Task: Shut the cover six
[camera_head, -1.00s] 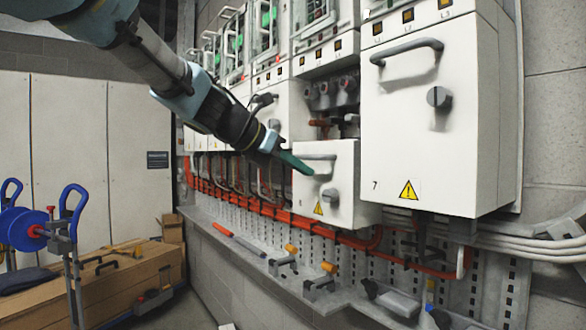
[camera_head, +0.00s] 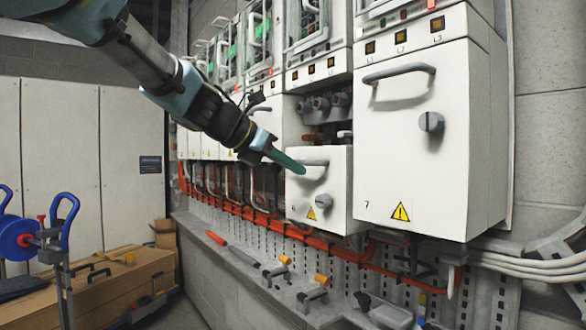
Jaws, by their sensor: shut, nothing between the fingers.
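Cover six (camera_head: 327,205) is a white box front with a grey bar handle, a round grey knob and a yellow warning triangle. It hangs lowered in the row, and the fittings (camera_head: 322,103) above it are exposed. Its number is too small to read surely. My gripper (camera_head: 303,169) is shut and empty. Its green fingertips are at the left end of the cover's handle (camera_head: 316,162); I cannot tell whether they touch it.
The big white cover seven (camera_head: 425,140) is closed at the right and stands out from the wall. More covers line up at the left. A grey ledge (camera_head: 240,270) with clamps runs below.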

